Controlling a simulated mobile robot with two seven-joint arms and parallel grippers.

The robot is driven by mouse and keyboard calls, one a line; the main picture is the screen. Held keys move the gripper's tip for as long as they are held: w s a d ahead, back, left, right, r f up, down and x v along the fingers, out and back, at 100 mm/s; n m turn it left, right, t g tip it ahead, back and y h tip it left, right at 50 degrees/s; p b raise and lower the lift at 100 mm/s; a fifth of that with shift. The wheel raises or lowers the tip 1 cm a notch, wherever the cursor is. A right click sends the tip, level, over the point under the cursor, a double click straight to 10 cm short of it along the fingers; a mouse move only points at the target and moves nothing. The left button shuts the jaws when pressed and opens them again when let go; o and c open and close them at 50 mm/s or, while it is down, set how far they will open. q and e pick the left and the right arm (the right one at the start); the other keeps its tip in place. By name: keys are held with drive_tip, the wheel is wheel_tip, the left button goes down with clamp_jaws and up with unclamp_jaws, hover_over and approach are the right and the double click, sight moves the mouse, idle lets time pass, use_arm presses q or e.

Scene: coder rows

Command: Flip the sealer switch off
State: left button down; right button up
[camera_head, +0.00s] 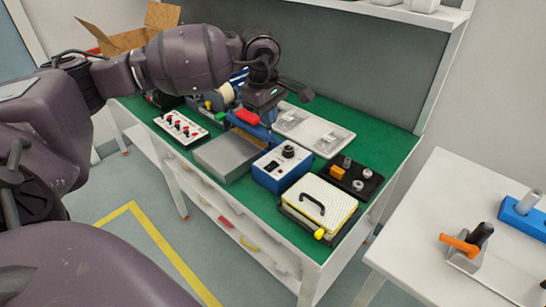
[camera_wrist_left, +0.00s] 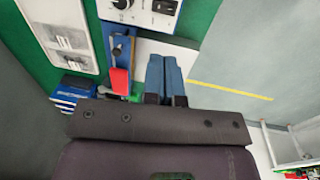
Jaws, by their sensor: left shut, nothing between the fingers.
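A blue control box (camera_head: 268,180) with a white top, a black knob and a dark switch stands mid-bench; its top shows at the upper edge of the left wrist view (camera_wrist_left: 150,22). The switch's position is too small to tell. A blue device with a red-handled lever (camera_head: 246,117), which looks like the sealer, sits behind a grey box; its red handle also shows in the left wrist view (camera_wrist_left: 119,82). My left gripper (camera_head: 267,115) is above the bench beside the lever, its blue fingers (camera_wrist_left: 167,78) shut together and empty. My right gripper is out of view.
The green bench (camera_head: 375,135) also holds a grey box (camera_head: 222,157), a white panel with red knobs (camera_head: 180,128), a grey tray (camera_head: 315,130), a black plate with knobs (camera_head: 350,180) and a yellow-edged press (camera_head: 322,203). A white table (camera_head: 420,215) stands at right.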

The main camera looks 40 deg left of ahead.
use_arm(q)
drive_tip(key=b, duration=0.2)
approach(273, 163)
drive_tip(key=f, duration=0.6)
drive_tip(key=shift+w+f, duration=0.2)
drive_tip(key=shift+w, duration=0.15)
drive_tip(key=shift+w+f, duration=0.1)
drive_tip(key=shift+f, duration=0.45)
